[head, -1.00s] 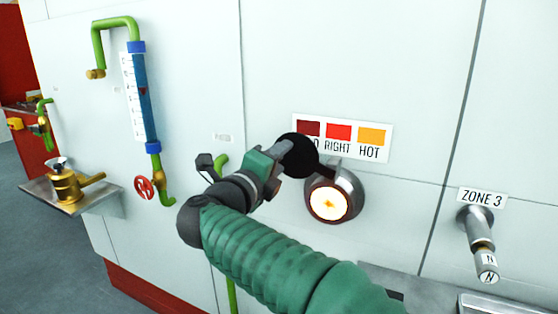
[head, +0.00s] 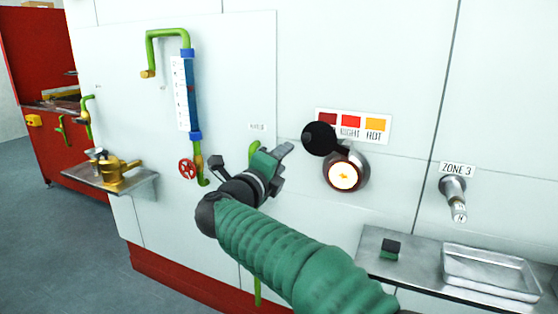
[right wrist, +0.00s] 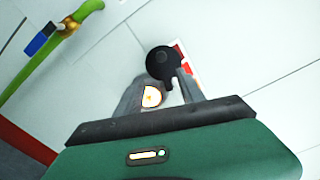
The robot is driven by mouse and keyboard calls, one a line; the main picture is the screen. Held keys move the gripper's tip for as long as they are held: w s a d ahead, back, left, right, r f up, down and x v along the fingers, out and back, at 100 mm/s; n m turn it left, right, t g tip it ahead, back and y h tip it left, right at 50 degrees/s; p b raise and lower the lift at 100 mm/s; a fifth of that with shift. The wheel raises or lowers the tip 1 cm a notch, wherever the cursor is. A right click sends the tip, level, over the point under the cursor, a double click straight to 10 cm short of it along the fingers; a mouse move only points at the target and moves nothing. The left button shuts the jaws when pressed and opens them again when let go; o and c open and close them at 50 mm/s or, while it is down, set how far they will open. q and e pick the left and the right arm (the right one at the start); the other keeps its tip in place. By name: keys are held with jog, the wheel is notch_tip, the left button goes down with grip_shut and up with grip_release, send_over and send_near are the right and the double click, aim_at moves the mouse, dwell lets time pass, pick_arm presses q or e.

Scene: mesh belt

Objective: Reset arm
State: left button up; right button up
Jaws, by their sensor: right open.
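My right gripper (head: 281,167), on the green ribbed arm, is open and empty in front of the white wall. It is left of a round metal port (head: 345,173) with a bright glowing centre. A black disc cover (head: 319,138) stands at the port's upper left, leaving the glow uncovered. In the head view a gap shows between the fingers and the disc. In the right wrist view the glowing port (right wrist: 152,97) and the black disc (right wrist: 162,62) appear beyond the open fingers. My left gripper is not in view.
A colour label (head: 352,126) is above the port. A blue gauge tube (head: 194,95) with green pipes and a red valve wheel (head: 187,169) is to the left. A brass vessel (head: 118,172) sits on a shelf. A metal tray (head: 490,270) lies on the right ledge.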

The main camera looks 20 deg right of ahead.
jog(key=w+a+f+n+t+y, duration=0.3)
jog(key=a+f+n+t+y, duration=0.35)
jog(key=n, duration=0.75)
jog(key=s+a+f+n+g+y, duration=0.2)
jog(key=f+n+y, duration=0.15)
jog(key=f, duration=0.45)
jog(key=s+a+f+n+g+y, duration=0.2)
jog(key=f+n+g+y, duration=0.1)
jog(key=f+n, duration=0.3)
jog(key=s+d+f+n+g, duration=0.2)
jog(key=s+f+n+g, duration=0.7)
jog(key=s+f, duration=1.55)
pick_arm(q)
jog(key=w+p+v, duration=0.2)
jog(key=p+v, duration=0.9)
jog(key=p, duration=0.1)
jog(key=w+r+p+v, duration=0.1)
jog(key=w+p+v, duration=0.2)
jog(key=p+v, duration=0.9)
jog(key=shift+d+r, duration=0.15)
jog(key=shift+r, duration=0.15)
pick_arm(e)
jog(key=s+r+g, duration=0.1)
jog(key=r, duration=1.1)
jog(key=s+r, duration=0.2)
jog(key=r, duration=1)
jog(key=shift+s+d+r+m+g+y, duration=0.25)
jog(key=shift+s+m+g+y, duration=0.1)
jog(key=shift+m, duration=0.1)
